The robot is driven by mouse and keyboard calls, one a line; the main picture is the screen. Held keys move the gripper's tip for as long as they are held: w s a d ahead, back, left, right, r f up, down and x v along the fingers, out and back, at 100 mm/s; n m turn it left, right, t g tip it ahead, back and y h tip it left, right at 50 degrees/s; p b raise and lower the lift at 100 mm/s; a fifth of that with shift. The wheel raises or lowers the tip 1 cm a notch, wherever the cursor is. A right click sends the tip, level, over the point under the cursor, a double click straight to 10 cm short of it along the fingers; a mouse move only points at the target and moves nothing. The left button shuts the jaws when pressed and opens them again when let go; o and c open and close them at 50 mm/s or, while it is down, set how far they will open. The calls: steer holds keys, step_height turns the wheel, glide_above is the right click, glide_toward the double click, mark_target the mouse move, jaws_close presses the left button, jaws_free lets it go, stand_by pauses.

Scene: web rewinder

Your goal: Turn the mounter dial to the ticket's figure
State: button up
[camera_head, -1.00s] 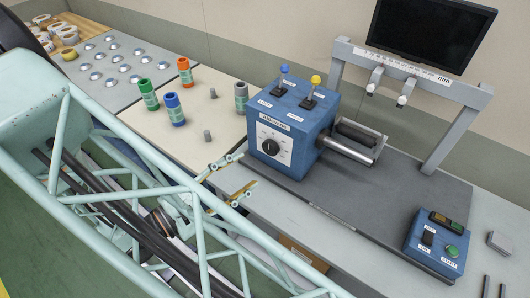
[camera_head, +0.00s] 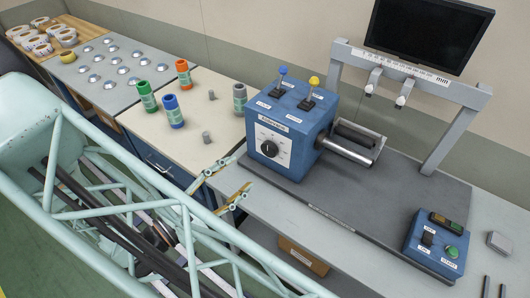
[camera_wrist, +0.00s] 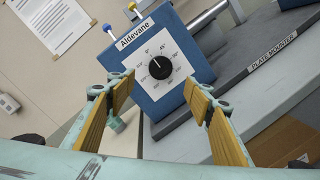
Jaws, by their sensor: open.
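The mounter dial is a round black knob (camera_head: 269,149) on a white scale plate, on the front of a blue box (camera_head: 311,124). It also shows in the wrist view (camera_wrist: 160,67), where its white pointer line points up and slightly left, close to the 0 mark. The box carries an "Aldevane" label. My gripper (camera_head: 222,181) is open and empty, in front of the dial and apart from it. In the wrist view its two fingers (camera_wrist: 152,104) stand left and right below the dial. A printed sheet (camera_wrist: 58,22) hangs on the wall; its text is unreadable.
Two levers, blue (camera_head: 283,70) and yellow-topped (camera_head: 315,81), rise from the box. A roller (camera_head: 345,150) projects right. Green, blue, orange and grey spools stand left on the table. A blue button box (camera_head: 436,246) sits at right. A monitor (camera_head: 428,34) stands behind.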

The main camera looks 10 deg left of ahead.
mark_target(267, 151)
steer(key=shift+x, duration=6.3)
steer(key=c, duration=0.9)
steer(key=shift+o, duration=0.2)
